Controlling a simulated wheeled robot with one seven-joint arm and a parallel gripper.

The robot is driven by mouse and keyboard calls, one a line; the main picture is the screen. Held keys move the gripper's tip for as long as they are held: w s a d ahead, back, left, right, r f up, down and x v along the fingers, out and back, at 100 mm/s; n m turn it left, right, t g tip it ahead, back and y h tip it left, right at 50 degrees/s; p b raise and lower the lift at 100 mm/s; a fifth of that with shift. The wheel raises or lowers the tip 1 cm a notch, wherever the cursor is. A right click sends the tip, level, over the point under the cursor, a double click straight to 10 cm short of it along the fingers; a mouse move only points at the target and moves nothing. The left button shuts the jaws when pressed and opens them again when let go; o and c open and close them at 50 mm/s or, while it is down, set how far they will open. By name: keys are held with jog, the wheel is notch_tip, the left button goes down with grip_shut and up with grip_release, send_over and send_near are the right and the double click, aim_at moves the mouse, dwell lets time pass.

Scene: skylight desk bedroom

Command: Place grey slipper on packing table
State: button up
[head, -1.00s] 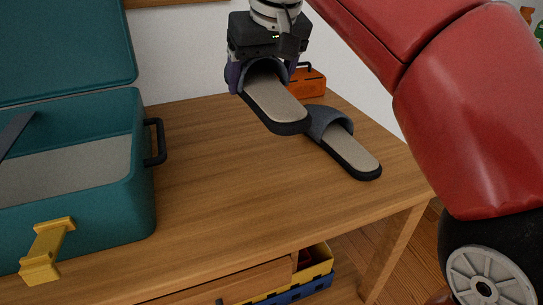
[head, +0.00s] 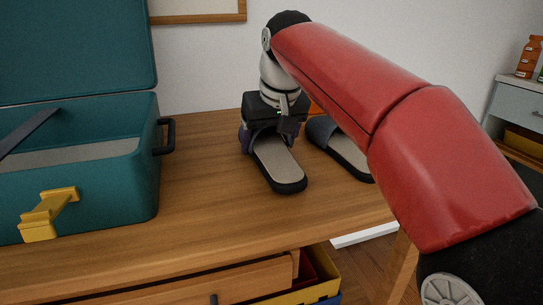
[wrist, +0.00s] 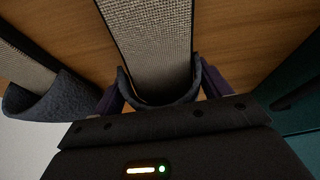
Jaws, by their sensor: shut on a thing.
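A grey slipper (head: 279,163) with a dark sole and beige footbed is held in my gripper (head: 268,133), which is shut on its strap end. It also shows in the wrist view (wrist: 155,40), its strap between the fingers. The slipper is at or just above the wooden packing table (head: 205,185); I cannot tell if it touches. A second grey slipper (head: 342,147) lies on the table just to its right, partly hidden by my arm. It shows at the left in the wrist view (wrist: 35,98).
An open teal suitcase (head: 90,190) with a black side handle and a yellow latch stands on the left of the table. An open drawer or bin is below. Bare wood lies between suitcase and slippers.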

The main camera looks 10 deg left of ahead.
jog(key=shift+f, duration=0.7)
jog(key=shift+r, duration=0.15)
jog(key=o, duration=1)
jog(key=shift+f, duration=0.2)
jog(key=shift+o, duration=0.2)
jog(key=shift+r, duration=0.3)
jog(key=p+v, duration=0.3)
jog(key=v, duration=0.9)
